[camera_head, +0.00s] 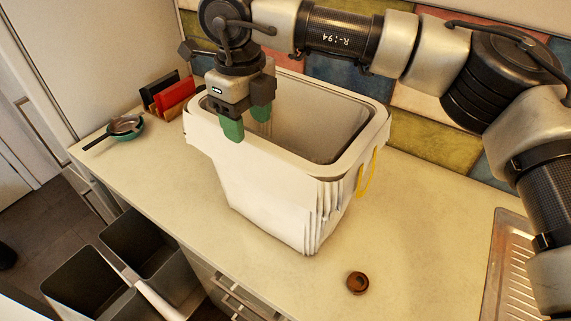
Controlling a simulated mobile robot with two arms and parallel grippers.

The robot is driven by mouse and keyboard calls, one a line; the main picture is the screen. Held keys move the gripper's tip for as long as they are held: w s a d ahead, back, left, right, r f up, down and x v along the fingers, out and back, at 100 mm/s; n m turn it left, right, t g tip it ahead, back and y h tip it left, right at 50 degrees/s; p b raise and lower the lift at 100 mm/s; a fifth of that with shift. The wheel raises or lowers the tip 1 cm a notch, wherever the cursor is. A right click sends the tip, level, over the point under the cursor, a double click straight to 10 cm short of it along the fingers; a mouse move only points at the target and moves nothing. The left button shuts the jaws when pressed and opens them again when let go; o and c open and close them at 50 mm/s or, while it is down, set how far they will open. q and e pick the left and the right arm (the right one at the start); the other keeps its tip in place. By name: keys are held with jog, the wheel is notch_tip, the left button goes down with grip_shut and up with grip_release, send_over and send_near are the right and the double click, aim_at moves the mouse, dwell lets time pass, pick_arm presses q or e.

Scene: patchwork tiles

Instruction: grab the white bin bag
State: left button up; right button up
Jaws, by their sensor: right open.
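The white bin bag (262,190) lines a white bin that stands on the countertop. Its folded edge hangs over the rim, and a yellow loop (368,172) shows on its right side. My right gripper (245,126) comes down from above at the bin's left part, with green fingertips at the near-left rim. Its fingers are apart, with one nearer the outside of the rim and one further in. I cannot tell whether they touch the bag. The bottom inside the bin is hidden. My left gripper is not in view.
A small brown round object (357,282) lies on the countertop (420,220) in front of the bin. Pans (124,125) and a holder with red and black items (174,94) are at left. A metal drainer (512,270) is at right. Open dark bins (95,280) stand below the counter.

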aim_at(247, 134)
jog(key=shift+w+f, duration=0.1)
jog(key=shift+f, duration=0.2)
notch_tip(247, 134, down, 4)
jog(key=p, duration=0.3)
jog(key=shift+a+f, duration=0.15)
jog(key=shift+f, duration=0.3)
grip_shut()
